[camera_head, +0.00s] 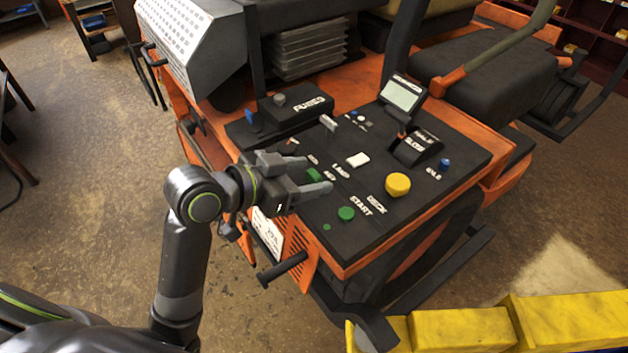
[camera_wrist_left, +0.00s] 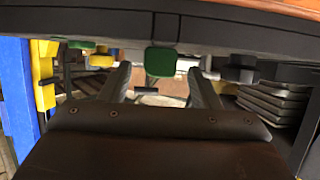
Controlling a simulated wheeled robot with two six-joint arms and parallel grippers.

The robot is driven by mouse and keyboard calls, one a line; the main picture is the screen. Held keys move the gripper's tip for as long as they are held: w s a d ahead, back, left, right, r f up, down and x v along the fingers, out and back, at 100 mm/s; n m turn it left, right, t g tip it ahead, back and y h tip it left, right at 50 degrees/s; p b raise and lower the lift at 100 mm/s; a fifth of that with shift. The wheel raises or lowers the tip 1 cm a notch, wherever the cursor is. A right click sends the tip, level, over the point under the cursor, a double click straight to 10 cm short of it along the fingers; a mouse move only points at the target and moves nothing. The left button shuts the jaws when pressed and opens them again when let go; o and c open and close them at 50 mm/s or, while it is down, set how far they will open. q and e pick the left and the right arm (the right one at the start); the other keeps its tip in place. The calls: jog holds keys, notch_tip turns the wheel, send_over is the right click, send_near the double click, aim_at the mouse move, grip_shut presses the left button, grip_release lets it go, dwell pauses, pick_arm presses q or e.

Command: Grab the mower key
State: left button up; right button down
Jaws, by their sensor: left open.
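The mower's black control panel (camera_head: 345,205) is in front of me. A small green block, which looks like the mower key's head (camera_head: 314,175), stands on it beside a white label too small to read surely. My left gripper (camera_head: 319,174) is open over the panel, with its fingers on either side of the green block. In the left wrist view the green block (camera_wrist_left: 160,61) shows between the two open fingers (camera_wrist_left: 158,74); I cannot tell whether either finger touches it. My right gripper is not in view.
A green START button (camera_head: 346,214) and a yellow DECK knob (camera_head: 398,185) are near the gripper. A white switch (camera_head: 358,160), a small lever (camera_head: 328,122) and a raised screen (camera_head: 402,94) stand farther back. Yellow blocks (camera_head: 460,330) are at bottom right. Open floor lies left.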

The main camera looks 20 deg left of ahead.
pick_arm(q)
jog(key=shift+x, duration=1)
